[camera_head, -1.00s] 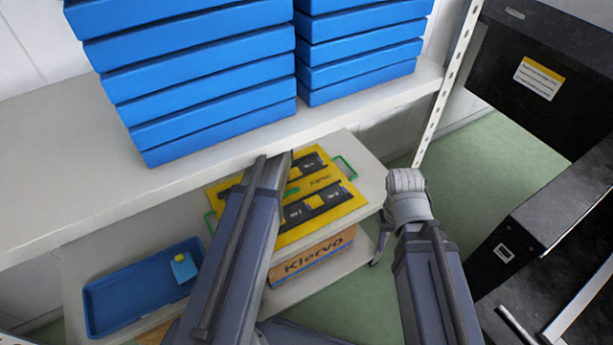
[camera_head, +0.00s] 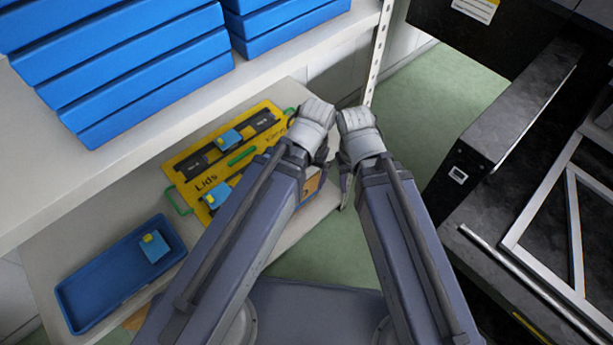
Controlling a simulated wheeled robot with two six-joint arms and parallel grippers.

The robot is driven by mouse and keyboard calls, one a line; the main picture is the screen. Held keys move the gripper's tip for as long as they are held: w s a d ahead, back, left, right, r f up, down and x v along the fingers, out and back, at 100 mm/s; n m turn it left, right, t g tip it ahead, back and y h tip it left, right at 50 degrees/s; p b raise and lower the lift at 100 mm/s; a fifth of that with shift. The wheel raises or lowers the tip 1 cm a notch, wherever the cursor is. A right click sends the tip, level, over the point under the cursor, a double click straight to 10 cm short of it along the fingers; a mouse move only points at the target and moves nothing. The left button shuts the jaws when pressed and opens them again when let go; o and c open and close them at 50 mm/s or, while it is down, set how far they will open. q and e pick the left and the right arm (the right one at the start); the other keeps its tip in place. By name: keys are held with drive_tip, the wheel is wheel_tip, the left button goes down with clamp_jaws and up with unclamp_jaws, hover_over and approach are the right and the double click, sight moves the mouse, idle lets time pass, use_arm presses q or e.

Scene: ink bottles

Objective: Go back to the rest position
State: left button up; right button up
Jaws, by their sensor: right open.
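My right gripper (camera_head: 345,188) hangs below its pale wrist at the centre, over the green floor, with a dark finger showing. It is open and nothing shows in it. My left gripper (camera_head: 323,156) is just left of it, mostly hidden by its own wrist, so its jaws cannot be judged. The yellow board (camera_head: 180,164) marked "Lids" lies on the lower shelf, left of my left wrist. Two blue ink bottles, an upper one (camera_head: 229,140) and a lower one (camera_head: 215,195), rest in its dark slots. Another blue bottle (camera_head: 155,248) with a yellow patch lies in the blue tray (camera_head: 85,289).
Stacked blue boxes (camera_head: 130,60) fill the upper shelf (camera_head: 20,190). A metal post (camera_head: 377,50) rises behind my wrists. A black cabinet (camera_head: 500,125) and a pale metal frame (camera_head: 572,225) stand at the right. Green floor (camera_head: 425,110) is clear between post and cabinet.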

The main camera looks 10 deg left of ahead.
use_arm(q)
drive_tip(key=shift+s+d+m, duration=0.3)
drive_tip(key=shift+s+m, duration=0.1)
drive_tip(key=shift+m, duration=0.1)
wheel_tip(320, 180, up, 14)
drive_tip(key=p, duration=1.4)
